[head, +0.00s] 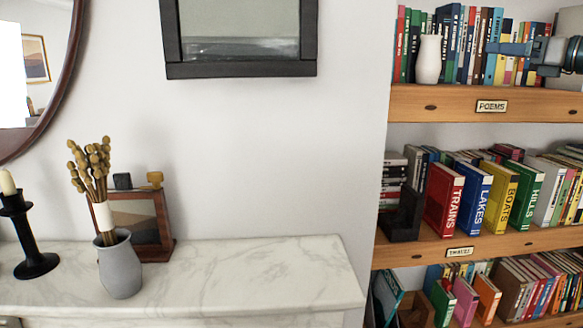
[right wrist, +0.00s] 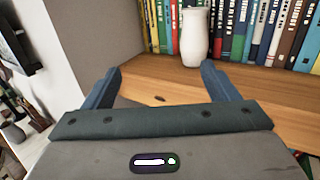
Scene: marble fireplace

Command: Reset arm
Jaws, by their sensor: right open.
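My right gripper (head: 492,48) is at the upper right of the head view, in front of the books on the top shelf. In the right wrist view its two blue fingers (right wrist: 158,85) are spread apart with nothing held between them. A white vase (head: 429,59) stands upright on the top shelf, left of the gripper in the head view. The vase also shows in the right wrist view (right wrist: 195,38), beyond the fingers and apart from them. My left gripper is in neither view.
The top shelf (head: 440,101) carries a row of books behind the vase. A middle shelf (head: 405,250) holds more books and a dark bookend. At left, a marble mantel (head: 240,275) bears a grey vase (head: 120,268), a candlestick (head: 30,240) and a small frame. The mantel's right part is clear.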

